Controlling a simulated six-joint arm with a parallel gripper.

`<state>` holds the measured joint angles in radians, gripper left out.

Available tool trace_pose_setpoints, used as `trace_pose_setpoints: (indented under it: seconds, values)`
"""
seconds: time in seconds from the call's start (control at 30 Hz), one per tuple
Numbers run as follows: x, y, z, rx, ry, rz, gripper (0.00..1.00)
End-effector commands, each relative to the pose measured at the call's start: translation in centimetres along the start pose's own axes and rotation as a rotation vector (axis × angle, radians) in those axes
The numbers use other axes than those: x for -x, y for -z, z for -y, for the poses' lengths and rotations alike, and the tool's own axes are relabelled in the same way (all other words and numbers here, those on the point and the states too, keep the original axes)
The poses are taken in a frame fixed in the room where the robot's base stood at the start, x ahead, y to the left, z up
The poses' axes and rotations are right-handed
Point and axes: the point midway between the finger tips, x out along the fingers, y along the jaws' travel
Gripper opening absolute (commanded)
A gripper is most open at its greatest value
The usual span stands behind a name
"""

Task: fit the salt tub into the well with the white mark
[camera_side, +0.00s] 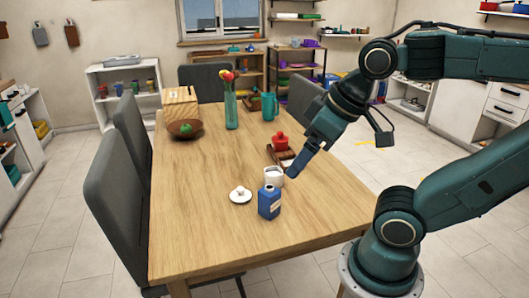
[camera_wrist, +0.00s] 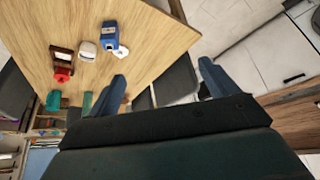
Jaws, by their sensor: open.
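A white tub (camera_side: 273,178), which I take for the salt tub, stands upright on the table; it also shows in the wrist view (camera_wrist: 87,50). A dark wooden holder (camera_side: 271,152) stands just behind it, with a red lidded tub (camera_side: 280,143) at its far end. The holder also shows in the wrist view (camera_wrist: 62,57).
A blue container (camera_side: 269,203) and a white knobbed lid (camera_side: 240,196) stand close to the white tub. A teal jug (camera_side: 269,106), a vase (camera_side: 231,108) and a bowl (camera_side: 185,128) stand farther back. The table's left and front areas are clear.

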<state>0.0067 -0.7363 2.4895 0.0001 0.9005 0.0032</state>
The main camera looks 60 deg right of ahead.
Motion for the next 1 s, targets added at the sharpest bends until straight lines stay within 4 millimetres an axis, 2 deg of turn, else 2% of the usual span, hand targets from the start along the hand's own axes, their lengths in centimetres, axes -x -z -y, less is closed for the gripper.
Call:
trace_pose_setpoints:
  seconds: [0.17,0.47,0.77,1.0]
  values:
    - [-0.2,1.6,-0.6,-0.041,-0.015,0.023,0.85]
    - [-1.6,6.5,-3.2,-0.174,-0.059,0.092,0.85]
    - [-4.4,11.2,-7.3,-0.324,-0.103,0.163,0.85]
    - [-7.6,14.1,-11.4,-0.445,-0.136,0.217,0.85]
